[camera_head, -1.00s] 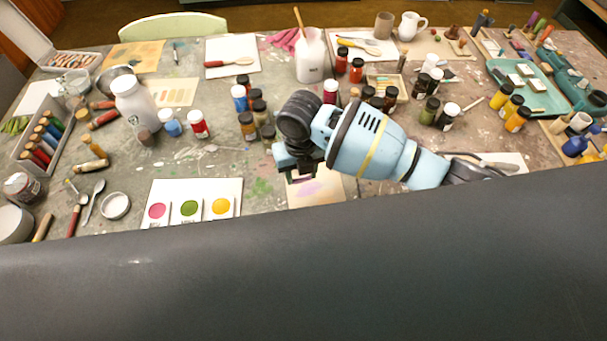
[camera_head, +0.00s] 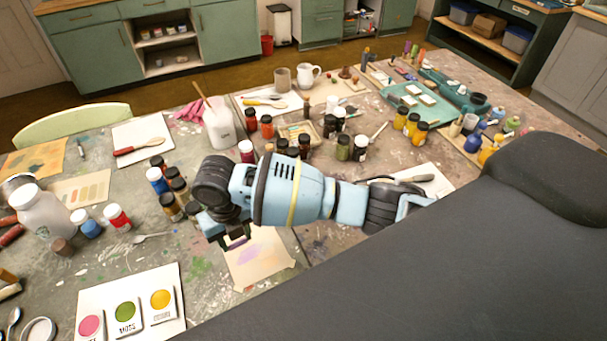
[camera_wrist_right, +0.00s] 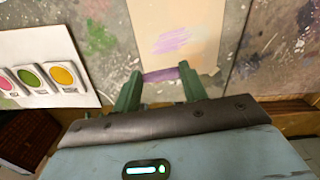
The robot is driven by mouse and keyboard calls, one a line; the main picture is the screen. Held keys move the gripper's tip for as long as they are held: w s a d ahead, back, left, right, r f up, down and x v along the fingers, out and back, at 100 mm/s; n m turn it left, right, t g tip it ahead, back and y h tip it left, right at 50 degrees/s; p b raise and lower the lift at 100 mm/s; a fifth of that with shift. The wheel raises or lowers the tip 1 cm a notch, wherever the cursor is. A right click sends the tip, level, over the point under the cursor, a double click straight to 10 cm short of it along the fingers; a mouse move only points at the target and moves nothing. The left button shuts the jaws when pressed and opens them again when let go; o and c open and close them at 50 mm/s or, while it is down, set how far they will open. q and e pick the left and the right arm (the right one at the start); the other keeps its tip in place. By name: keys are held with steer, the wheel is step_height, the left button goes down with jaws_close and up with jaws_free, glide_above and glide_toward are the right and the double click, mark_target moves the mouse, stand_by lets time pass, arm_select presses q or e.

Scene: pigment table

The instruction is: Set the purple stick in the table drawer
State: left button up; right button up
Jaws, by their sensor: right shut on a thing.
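My right gripper (camera_head: 236,243) is shut on the purple stick, over the front of the table by a tan sheet with a purple smear. In the right wrist view the purple stick (camera_wrist_right: 160,75) spans between the two green fingertips of the right gripper (camera_wrist_right: 159,80); its ends are hidden by the fingers. The stick is not clear in the head view. The table drawer is not clearly visible. A dark reddish-brown shape (camera_wrist_right: 25,142) lies below the table's front edge in the right wrist view; I cannot tell if it is the drawer. My left gripper is not in view.
A white card with pink, green and yellow swatches (camera_head: 95,300) lies left of the gripper. Several paint jars (camera_head: 172,185) stand close behind it. A white jug (camera_head: 220,125) and more jars stand farther back. The tan sheet (camera_head: 262,262) is bare around its smear.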

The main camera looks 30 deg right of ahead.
steer(key=shift+d+r+m, duration=0.3)
steer(key=shift+d+m, duration=0.1)
steer(key=shift+m, duration=0.3)
steer(key=s+d+r+m, duration=0.2)
steer(key=d+r+m, duration=0.4)
steer(key=m, duration=1.1)
steer(key=s+d+r+m, duration=0.3)
steer(key=d+r+m, duration=0.4)
steer(key=m, duration=1.1)
steer(key=shift+s+d, duration=0.25)
steer(key=shift+d, duration=0.65)
steer(key=shift+s, duration=0.1)
